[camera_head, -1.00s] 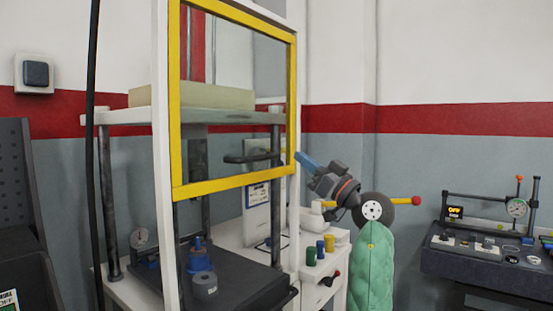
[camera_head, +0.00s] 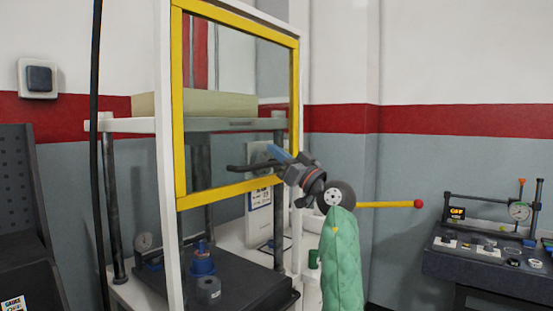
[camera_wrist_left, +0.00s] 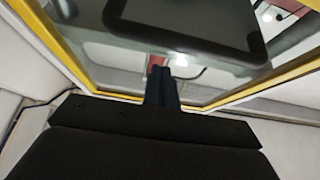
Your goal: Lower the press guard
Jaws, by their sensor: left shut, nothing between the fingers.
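The press guard (camera_head: 238,193) is a clear pane in a yellow frame, standing raised in the upper part of the white press frame (camera_head: 169,140). Its dark bar handle (camera_head: 238,168) sticks out near the guard's lower edge. My left gripper (camera_head: 277,153) has blue fingers, shut and empty, close to the right end of the handle. Whether they touch it cannot be told. In the left wrist view the shut fingers (camera_wrist_left: 161,85) point at the pane, and the dark handle (camera_wrist_left: 190,42) lies beyond them. My right gripper is not in view.
Below the guard, a blue fixture (camera_head: 201,260) and a grey cylinder (camera_head: 208,290) stand on the dark press bed (camera_head: 240,290). A test bench with a gauge (camera_head: 519,211) stands at the right. A black cable (camera_head: 96,150) hangs at the left.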

